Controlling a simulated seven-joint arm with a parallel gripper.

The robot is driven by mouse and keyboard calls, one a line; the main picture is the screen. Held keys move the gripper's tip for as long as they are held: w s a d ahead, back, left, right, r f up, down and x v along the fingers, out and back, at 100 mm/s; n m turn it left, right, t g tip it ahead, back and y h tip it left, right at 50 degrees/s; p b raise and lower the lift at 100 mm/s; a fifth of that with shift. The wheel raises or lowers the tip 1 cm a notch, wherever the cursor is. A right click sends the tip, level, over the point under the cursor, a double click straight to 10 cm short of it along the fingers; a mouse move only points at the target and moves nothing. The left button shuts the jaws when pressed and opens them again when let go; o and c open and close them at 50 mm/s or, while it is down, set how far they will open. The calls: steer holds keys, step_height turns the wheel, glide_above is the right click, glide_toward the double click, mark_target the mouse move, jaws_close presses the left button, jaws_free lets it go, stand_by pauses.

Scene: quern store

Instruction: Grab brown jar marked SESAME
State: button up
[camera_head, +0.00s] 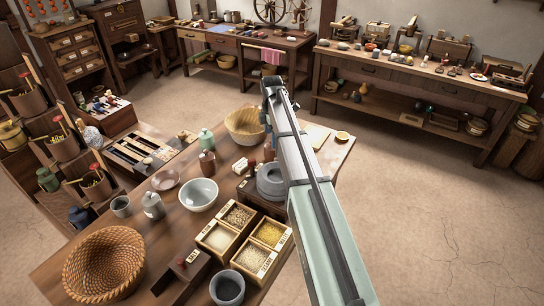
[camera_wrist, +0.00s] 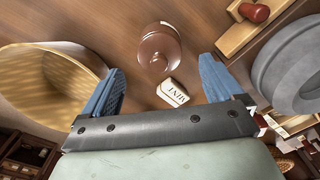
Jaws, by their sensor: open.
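In the wrist view a brown, lidded jar (camera_wrist: 160,45) stands just beyond my open fingers, seen from above. A white label (camera_wrist: 173,91) beside it, nearer my gripper, appears to read MINT; I cannot tell if it is fixed to the jar. In the head view this jar (camera_head: 269,152) seems to stand between basket and stone quern, partly behind my arm. Another brown jar (camera_head: 207,164) stands to its left, its marking unreadable.
A woven basket (camera_wrist: 40,75) lies close to my left finger, and a grey stone quern (camera_wrist: 290,70) to the right. A wooden piece with a red knob (camera_wrist: 255,12) is above right. A white bowl (camera_head: 199,195) and grain boxes (camera_head: 218,237) stand nearer on the table.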

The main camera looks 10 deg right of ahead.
mark_target(272, 155)
steer(key=shift+d+f, duration=0.1)
steer(key=shift+f, duration=2.65)
steer(key=shift+c, duration=0.3)
jaws_close()
